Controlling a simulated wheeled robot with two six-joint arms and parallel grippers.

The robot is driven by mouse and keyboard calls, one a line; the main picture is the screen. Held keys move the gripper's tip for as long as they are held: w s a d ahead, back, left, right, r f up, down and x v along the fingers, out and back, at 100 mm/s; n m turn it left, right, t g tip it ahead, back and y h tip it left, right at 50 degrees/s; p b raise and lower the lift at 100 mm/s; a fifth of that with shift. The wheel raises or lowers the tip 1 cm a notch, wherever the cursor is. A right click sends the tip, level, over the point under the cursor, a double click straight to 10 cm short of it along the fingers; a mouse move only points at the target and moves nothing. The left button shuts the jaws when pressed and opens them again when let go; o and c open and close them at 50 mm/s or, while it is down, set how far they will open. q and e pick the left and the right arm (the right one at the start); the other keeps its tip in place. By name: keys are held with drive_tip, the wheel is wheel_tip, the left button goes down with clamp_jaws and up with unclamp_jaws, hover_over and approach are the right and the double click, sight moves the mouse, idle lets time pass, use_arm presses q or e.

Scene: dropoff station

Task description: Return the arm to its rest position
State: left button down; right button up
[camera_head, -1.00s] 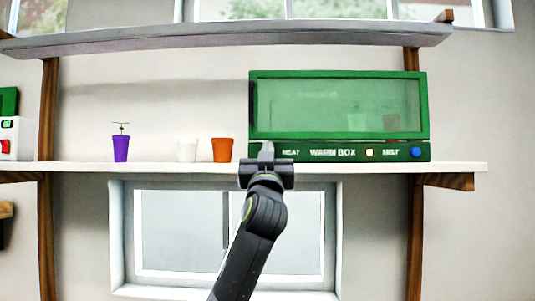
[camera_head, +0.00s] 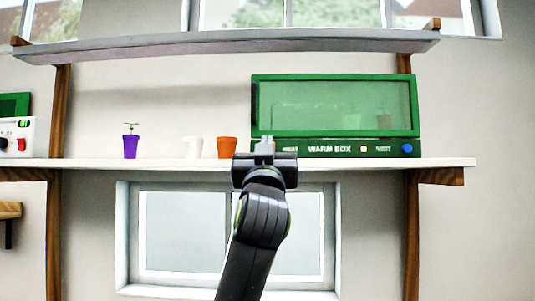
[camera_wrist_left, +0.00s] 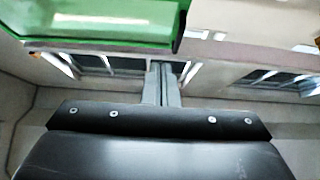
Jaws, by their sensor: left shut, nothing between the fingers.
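My left gripper (camera_head: 264,146) is shut and empty, in front of the shelf's front edge and just below the left end of the green warm box (camera_head: 335,105). Its closed fingers show in the left wrist view (camera_wrist_left: 161,84), with the green box at the upper left there. My left arm reaches up from the bottom of the head view. My right gripper is not in view.
The shelf (camera_head: 120,163) carries a purple pot with a sprout (camera_head: 130,146), a white pot (camera_head: 192,147) and an orange pot (camera_head: 227,148). A white panel with a red switch (camera_head: 17,138) stands at the far left. A window (camera_head: 180,232) is below.

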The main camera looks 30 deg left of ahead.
use_arm(q)
drive_tip(key=shift+a+f, duration=0.1)
drive_tip(key=shift+f, duration=0.15)
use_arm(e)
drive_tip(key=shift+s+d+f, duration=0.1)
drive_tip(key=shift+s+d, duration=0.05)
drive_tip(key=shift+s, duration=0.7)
use_arm(q)
drive_tip(key=shift+s, duration=0.1)
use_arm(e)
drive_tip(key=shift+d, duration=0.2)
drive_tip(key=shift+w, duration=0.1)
